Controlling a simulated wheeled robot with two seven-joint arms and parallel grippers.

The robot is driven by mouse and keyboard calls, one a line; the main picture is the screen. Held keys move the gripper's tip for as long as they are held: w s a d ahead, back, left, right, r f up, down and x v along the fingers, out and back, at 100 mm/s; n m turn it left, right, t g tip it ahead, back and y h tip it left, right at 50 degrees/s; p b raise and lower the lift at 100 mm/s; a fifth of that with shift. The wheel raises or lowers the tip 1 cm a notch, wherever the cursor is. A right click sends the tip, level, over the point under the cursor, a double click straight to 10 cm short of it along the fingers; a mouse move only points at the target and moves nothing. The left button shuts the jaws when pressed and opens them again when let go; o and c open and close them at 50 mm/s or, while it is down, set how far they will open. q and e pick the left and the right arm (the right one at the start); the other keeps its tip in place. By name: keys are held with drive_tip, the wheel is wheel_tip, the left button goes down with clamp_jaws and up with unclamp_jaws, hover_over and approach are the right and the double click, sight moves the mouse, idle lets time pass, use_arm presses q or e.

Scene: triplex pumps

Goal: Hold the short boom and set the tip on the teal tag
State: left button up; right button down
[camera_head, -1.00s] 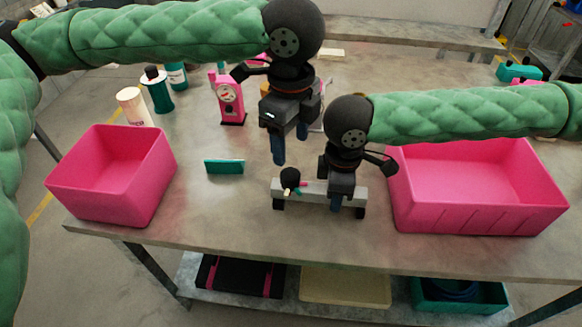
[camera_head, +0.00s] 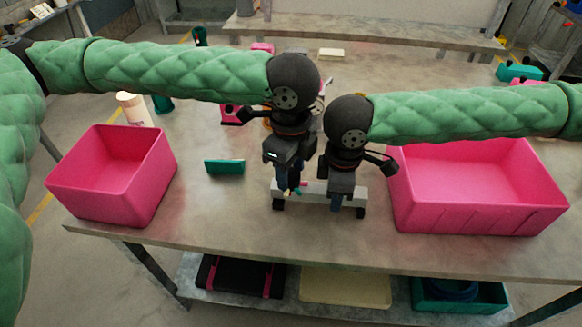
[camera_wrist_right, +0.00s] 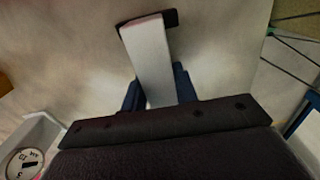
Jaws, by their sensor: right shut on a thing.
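A light grey bar (camera_head: 315,195) with black feet at its ends stands on the table; I cannot tell whether it is the boom. My right gripper (camera_head: 338,200) is shut on its right part. In the right wrist view the bar (camera_wrist_right: 150,62) runs between the blue fingers to a black foot. Small pink (camera_head: 304,184) and teal (camera_head: 301,192) pieces show at the bar's left part. My left gripper (camera_head: 288,188) is right at them, fingers down, and hides the black knob there. Its finger gap is unclear. A teal plate (camera_head: 224,168) stands left of the bar.
A pink bin (camera_head: 100,200) stands at the left and a wider pink bin (camera_head: 480,212) at the right, close to my right arm. A white and a teal bottle (camera_head: 135,110) (camera_head: 162,104) stand at the back left. The table front is clear.

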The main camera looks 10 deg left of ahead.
sight(291, 173)
use_arm(q)
drive_tip(key=c, duration=0.6)
drive_tip(key=shift+n, duration=0.7)
drive_tip(key=o, duration=1)
drive_tip(key=shift+r, duration=0.1)
wheel_tip(291, 173, up, 12)
drive_tip(key=shift+f, duration=0.1)
use_arm(e)
drive_tip(key=c, duration=1)
unclamp_jaws()
drive_tip(key=shift+r, duration=0.1)
